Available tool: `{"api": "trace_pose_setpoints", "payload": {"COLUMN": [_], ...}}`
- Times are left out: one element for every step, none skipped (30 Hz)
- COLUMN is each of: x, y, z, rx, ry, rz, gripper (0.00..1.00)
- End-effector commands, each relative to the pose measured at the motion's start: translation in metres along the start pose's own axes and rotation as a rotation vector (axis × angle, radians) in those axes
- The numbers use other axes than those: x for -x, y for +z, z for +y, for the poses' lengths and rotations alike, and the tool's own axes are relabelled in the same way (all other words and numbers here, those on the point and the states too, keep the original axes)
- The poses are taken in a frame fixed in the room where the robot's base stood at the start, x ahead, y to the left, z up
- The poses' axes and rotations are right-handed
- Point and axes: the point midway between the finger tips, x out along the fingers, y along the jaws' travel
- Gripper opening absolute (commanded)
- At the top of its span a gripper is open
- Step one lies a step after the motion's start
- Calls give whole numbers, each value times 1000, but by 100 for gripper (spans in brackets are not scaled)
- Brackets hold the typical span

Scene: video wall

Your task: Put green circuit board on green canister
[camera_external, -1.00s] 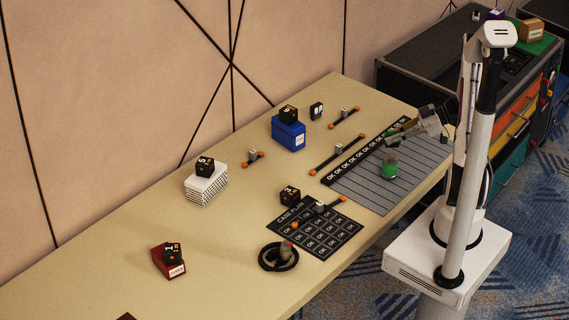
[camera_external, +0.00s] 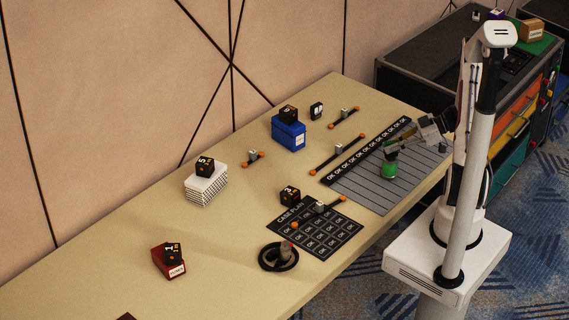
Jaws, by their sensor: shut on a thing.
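The green canister (camera_external: 389,170) stands upright on the grey lined mat (camera_external: 362,186) at the right part of the table. My gripper (camera_external: 394,147) is right above the canister, coming in from the right. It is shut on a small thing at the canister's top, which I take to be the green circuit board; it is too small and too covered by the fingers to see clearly. I cannot tell whether the held thing touches the canister.
A blue box (camera_external: 288,136) with a black cube on it stands at the back. A white stack (camera_external: 206,184), a red box (camera_external: 168,262), a case plan mat (camera_external: 314,228) and a black ring (camera_external: 278,257) lie to the left. Orange-ended bars are scattered between.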

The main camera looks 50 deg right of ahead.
Motion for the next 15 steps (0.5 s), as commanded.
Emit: {"api": "trace_pose_setpoints", "payload": {"x": [0, 0, 0, 0, -1, -1, -1, -1, -1, -1, -1, -1, -1, -1, -1], "y": [0, 0, 0, 1, 1, 2, 2, 3, 2, 2, 2, 2, 2, 2, 2], "z": [0, 0, 0, 0, 0, 0, 0, 0, 0, 0, 0, 0, 0, 0, 0], "rx": [0, 0, 0, 0, 0, 0, 0, 0, 0, 0, 0, 0, 0, 0, 0], "ry": [0, 0, 0, 0, 0, 0, 0, 0, 0, 0, 0, 0, 0, 0, 0], "rz": [0, 0, 0, 0, 0, 0, 0, 0, 0, 0, 0, 0, 0, 0, 0], "gripper": [0, 0, 0, 0, 0, 0, 0, 13, 23, 27, 27, 27, 27, 27, 27]}}
